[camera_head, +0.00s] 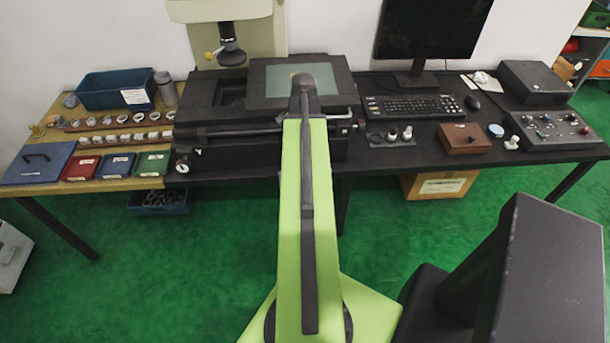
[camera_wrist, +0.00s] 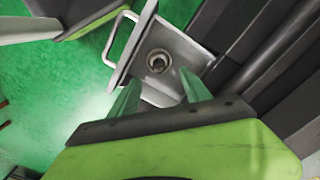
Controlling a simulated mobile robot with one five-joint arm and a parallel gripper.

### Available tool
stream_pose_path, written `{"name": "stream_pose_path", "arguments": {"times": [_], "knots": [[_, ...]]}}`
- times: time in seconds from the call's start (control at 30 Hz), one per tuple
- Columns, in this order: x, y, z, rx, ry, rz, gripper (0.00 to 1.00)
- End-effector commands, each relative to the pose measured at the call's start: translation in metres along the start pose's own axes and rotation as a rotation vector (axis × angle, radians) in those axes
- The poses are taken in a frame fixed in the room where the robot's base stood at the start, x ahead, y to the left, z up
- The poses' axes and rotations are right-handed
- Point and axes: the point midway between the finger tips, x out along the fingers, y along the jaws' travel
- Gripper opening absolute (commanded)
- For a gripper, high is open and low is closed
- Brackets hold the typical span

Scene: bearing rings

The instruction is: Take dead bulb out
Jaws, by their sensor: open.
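In the wrist view, a grey metal holder (camera_wrist: 182,42) with a loop handle (camera_wrist: 117,36) stands out from dark machine parts. Contact cannot be told. In the head view my own arm hides the gripper and the holder.
The dark measuring machine (camera_head: 220,92) stands at the table's middle. Small white bulb-like pieces (camera_head: 407,133) sit right of it, near a brown box (camera_head: 464,139) and a keyboard (camera_head: 408,106). Rows of rings, coloured trays (camera_head: 115,165) and a blue bin (camera_head: 105,92) are left. Green floor is open in front.

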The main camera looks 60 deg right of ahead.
Motion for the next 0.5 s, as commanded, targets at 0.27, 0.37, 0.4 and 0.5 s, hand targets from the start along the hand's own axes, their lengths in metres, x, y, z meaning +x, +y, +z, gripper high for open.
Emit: {"name": "stream_pose_path", "arguments": {"times": [0.27, 0.37, 0.4, 0.5], "knots": [[0.03, 0.0, 0.001, -0.001, 0.0, 0.0, 0.56], [0.034, 0.0, 0.001, -0.001, 0.0, 0.0, 0.56], [0.038, 0.0, 0.001, -0.001, 0.0, 0.0, 0.56], [0.055, 0.0, 0.003, -0.002, 0.0, 0.0, 0.56]]}}
